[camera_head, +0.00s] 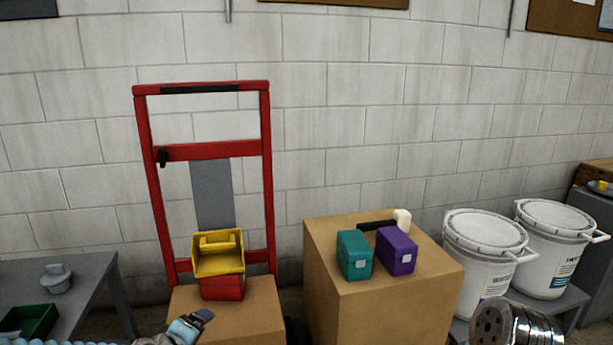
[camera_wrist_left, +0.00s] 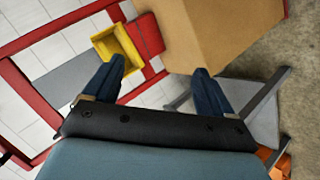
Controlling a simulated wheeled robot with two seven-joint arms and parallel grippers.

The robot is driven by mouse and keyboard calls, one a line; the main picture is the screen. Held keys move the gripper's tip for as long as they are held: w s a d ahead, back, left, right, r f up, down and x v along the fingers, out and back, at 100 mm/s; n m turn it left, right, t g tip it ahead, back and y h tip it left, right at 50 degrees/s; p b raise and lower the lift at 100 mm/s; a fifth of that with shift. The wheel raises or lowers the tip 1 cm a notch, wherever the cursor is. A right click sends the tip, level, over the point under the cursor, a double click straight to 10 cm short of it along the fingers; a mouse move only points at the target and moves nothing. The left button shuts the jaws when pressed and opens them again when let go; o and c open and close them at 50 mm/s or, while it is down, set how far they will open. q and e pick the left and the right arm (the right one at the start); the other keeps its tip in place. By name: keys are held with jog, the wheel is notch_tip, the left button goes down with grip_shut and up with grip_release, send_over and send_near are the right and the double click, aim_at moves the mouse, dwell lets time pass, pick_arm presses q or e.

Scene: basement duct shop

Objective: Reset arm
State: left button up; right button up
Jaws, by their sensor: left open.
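My left gripper (camera_head: 198,320) shows at the bottom of the head view, low in front of the cardboard box on the red hand truck. In the left wrist view its two dark blue fingers (camera_wrist_left: 159,66) are spread apart with nothing between them. A yellow open-topped bin (camera_head: 218,264) sits on a red box (camera_head: 222,288) on that cardboard box. In the left wrist view the yellow bin (camera_wrist_left: 125,43) and the red box (camera_wrist_left: 148,33) lie beyond the fingertips, apart from them. My right gripper is in neither view.
A red hand truck (camera_head: 267,180) stands against the block wall. A cardboard box (camera_head: 395,305) to its right carries a teal case (camera_head: 354,254), a purple case (camera_head: 396,251) and a black-handled mallet (camera_head: 402,217). White buckets (camera_head: 484,270) stand at right. A grey table (camera_head: 85,275) is at left.

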pick_arm(q)
jog(key=s+d+f+m+g+h, duration=0.1)
jog(key=s+d+f+m+g, duration=0.25)
jog(key=f, duration=0.75)
jog(key=s+d+f+m+g+h, duration=0.2)
jog(key=s+d+f+g, duration=0.15)
jog(key=f, duration=0.75)
jog(key=s+d+f+m+g, duration=0.3)
jog(key=s+d+f+m, duration=0.1)
jog(key=s+f, duration=0.7)
jog(key=shift+s+d+m+g+h, duration=0.35)
jog(key=shift+s+d+h, duration=0.1)
jog(key=shift+d, duration=0.25)
